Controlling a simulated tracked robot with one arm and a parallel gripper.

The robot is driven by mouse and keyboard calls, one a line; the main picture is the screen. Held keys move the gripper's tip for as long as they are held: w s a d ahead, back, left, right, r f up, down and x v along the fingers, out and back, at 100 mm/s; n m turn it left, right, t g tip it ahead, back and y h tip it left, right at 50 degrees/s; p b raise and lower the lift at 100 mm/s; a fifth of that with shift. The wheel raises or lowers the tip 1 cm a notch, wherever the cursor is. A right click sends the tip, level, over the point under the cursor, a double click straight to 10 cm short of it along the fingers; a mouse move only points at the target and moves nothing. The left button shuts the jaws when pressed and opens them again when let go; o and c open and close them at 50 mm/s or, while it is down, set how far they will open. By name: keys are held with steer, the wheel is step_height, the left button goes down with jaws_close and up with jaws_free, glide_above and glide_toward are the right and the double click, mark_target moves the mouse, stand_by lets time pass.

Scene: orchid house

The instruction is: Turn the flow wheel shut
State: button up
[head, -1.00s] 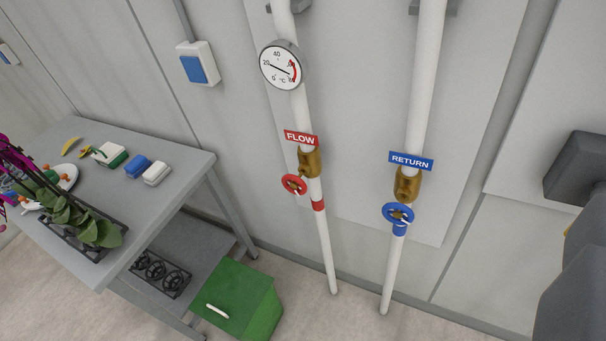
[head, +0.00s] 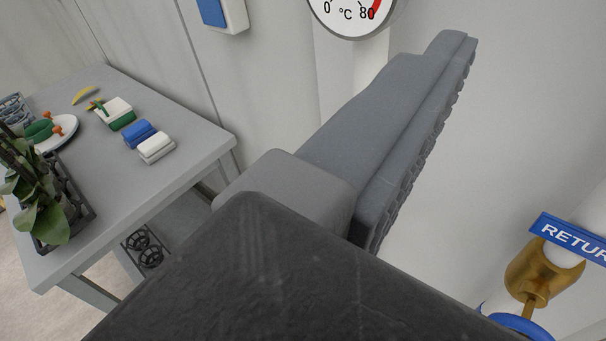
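The red flow wheel and its FLOW label are hidden behind my gripper (head: 440,62) and arm. Only a short stretch of the white flow pipe (head: 370,66) shows, just under the round gauge (head: 352,14). My gripper's grey finger, with a ridged pad along its right side, reaches up and to the right in front of that pipe. I cannot see whether it touches the wheel, nor how far its fingers are apart.
At the lower right are the RETURN label (head: 575,238), a brass valve (head: 540,273) and part of the blue return wheel (head: 520,325). A grey table (head: 180,165) with a potted plant and small items stands at left. A blue-and-white switch box (head: 222,14) is above it.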

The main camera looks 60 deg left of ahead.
steer(key=s+a+f+n+h+p, duration=0.1)
steer(key=s+a+f, duration=0.1)
steer(key=a+f, duration=0.6)
steer(key=s+a+f+t, duration=0.15)
steer(key=a+f, duration=0.25)
steer(key=f, duration=0.9)
steer(key=s+a+f+n+h+p, duration=0.1)
steer(key=s+a+f, duration=0.2)
steer(key=a+f, duration=0.5)
steer(key=shift+y, duration=0.3)
steer(key=x, duration=0.4)
steer(key=d+f+x, duration=0.1)
steer(key=x, duration=0.3)
steer(key=d+f+b+x, duration=0.1)
steer(key=x, duration=0.3)
steer(key=shift+w, duration=0.65)
steer(key=c, duration=1)
steer(key=shift+a, duration=0.15)
